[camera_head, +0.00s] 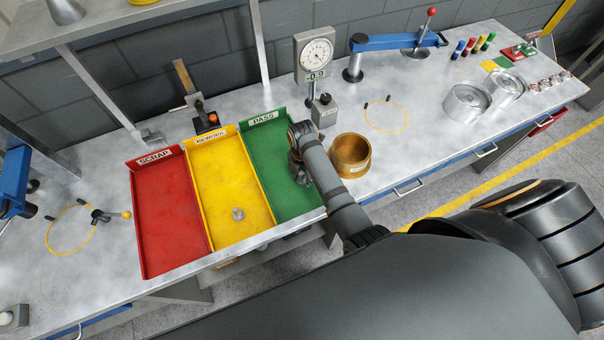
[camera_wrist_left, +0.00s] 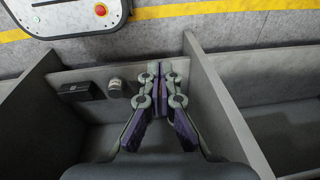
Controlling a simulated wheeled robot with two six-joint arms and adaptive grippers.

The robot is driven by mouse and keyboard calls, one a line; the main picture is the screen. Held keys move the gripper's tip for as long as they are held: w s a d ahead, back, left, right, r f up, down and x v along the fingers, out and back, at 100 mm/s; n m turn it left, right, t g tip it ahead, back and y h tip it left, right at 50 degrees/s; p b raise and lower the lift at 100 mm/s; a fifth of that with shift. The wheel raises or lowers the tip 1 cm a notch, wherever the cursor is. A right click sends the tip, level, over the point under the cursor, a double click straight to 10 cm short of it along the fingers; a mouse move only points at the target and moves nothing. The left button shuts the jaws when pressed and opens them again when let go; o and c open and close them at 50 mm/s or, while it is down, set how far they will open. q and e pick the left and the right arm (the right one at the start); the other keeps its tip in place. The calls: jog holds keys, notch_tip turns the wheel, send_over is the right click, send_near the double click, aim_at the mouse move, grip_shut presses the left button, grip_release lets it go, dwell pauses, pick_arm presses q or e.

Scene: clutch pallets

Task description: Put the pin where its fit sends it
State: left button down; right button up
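A small grey metal pin (camera_head: 239,214) stands in the yellow REWORK tray (camera_head: 229,181), toward its front. The red SCRAP tray (camera_head: 167,215) lies to its left and the green PASS tray (camera_head: 266,140) to its right. My right gripper (camera_head: 298,172) is over the green tray, pointing down, apart from the pin. Its fingers are small and partly hidden by the wrist, so I cannot tell whether it is open or shut. My left gripper (camera_wrist_left: 162,70) shows only in the left wrist view. Its fingertips are together with nothing visible between them.
A brass bowl (camera_head: 351,156) stands right of the green tray, close to my right arm. A dial gauge (camera_head: 316,55) stands behind. A blue lever press (camera_head: 395,42) and metal cylinders (camera_head: 466,101) are farther right. Bench surface around the yellow ring (camera_head: 386,117) is clear.

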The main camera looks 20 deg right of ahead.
aim_at(302, 173)
jog(key=shift+w, duration=0.15)
jog(key=shift+w+a, duration=0.1)
jog(key=shift+w, duration=0.05)
notch_tip(302, 173, up, 5)
jog(key=shift+f+b, duration=0.15)
jog(key=shift+b, duration=0.65)
notch_tip(302, 173, up, 4)
jog(key=shift+b, duration=0.5)
pick_arm(q)
jog(key=shift+s+d+f+p, duration=0.1)
jog(key=shift+s+f+p, duration=0.45)
jog(key=shift+s+f, duration=0.45)
pick_arm(e)
jog(key=r, duration=0.3)
jog(key=shift+s+r, duration=0.15)
jog(key=shift+s, duration=0.05)
pick_arm(q)
jog(key=shift+s+r, duration=0.1)
